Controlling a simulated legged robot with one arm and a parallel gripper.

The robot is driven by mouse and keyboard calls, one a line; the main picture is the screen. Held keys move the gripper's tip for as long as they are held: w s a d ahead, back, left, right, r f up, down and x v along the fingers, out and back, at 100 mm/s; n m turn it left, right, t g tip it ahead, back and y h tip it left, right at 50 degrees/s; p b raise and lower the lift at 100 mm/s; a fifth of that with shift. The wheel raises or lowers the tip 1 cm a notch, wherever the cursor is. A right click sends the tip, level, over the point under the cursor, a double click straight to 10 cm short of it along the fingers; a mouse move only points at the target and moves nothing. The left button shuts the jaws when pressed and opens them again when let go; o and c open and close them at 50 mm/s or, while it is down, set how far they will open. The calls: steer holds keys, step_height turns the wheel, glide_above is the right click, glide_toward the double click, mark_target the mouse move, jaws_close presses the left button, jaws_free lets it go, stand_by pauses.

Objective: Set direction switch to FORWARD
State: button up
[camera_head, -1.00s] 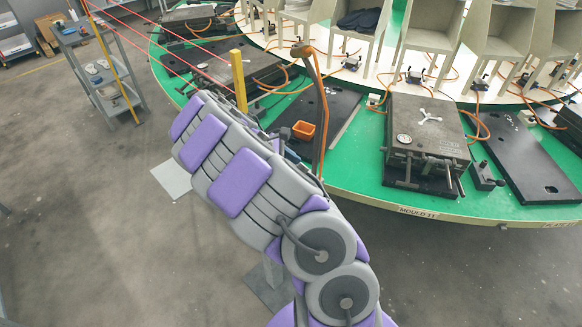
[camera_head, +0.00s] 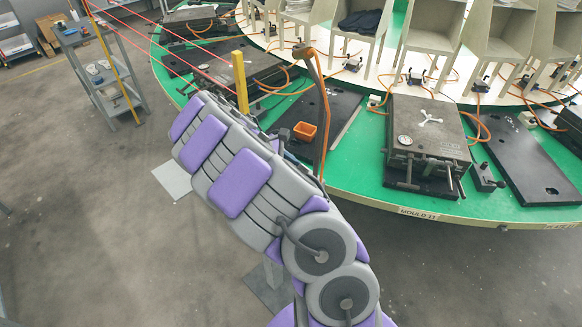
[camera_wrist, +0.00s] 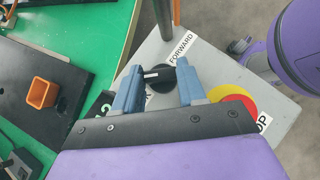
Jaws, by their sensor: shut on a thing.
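The direction switch (camera_wrist: 157,77) is a round black knob with a pale mark on its grip bar, on a grey control panel (camera_wrist: 208,58) in the wrist view. A white FORWARD label (camera_wrist: 181,49) sits above and to the right of the knob. The pale mark lies nearly level in the picture, not in line with that label. My gripper (camera_wrist: 159,76) has one blue finger on each side of the knob and is shut on it. A second label below the knob is mostly hidden by my gripper. In the head view my arm hides the gripper and the switch.
A red and yellow stop button (camera_wrist: 236,99) is close to the right finger. A grey post (camera_wrist: 163,18) rises beside the panel. The green carousel (camera_head: 372,190) carries mould blocks (camera_head: 428,135), hoses and an orange cup (camera_head: 304,131). A yellow post (camera_head: 240,82) stands near my arm.

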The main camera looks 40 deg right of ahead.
steer(key=shift+s, duration=0.1)
steer(key=m+g+y+p, duration=0.1)
steer(key=m+p, duration=0.1)
steer(key=shift+d+m+y, duration=0.15)
steer(key=shift+m+y, duration=0.25)
steer(key=m+y+p, duration=0.1)
steer(key=m, duration=0.1)
steer(key=m+g+y+p, duration=0.1)
steer(key=shift+d+m+g+y+p, duration=0.15)
steer(key=shift+m+g+y+p, duration=0.15)
steer(key=shift+m+p, duration=0.1)
steer(key=m+y+p, duration=0.1)
steer(key=m+y, duration=0.1)
steer(key=shift+d+m, duration=0.1)
steer(key=shift+m, duration=0.2)
steer(key=shift+d+m+y+p, duration=0.2)
steer(key=shift+m+y+p, duration=0.85)
steer(key=shift+m+y, duration=0.8)
steer(key=shift+m, duration=0.35)
steer(key=o, duration=1.1)
steer(key=shift+c, duration=0.2)
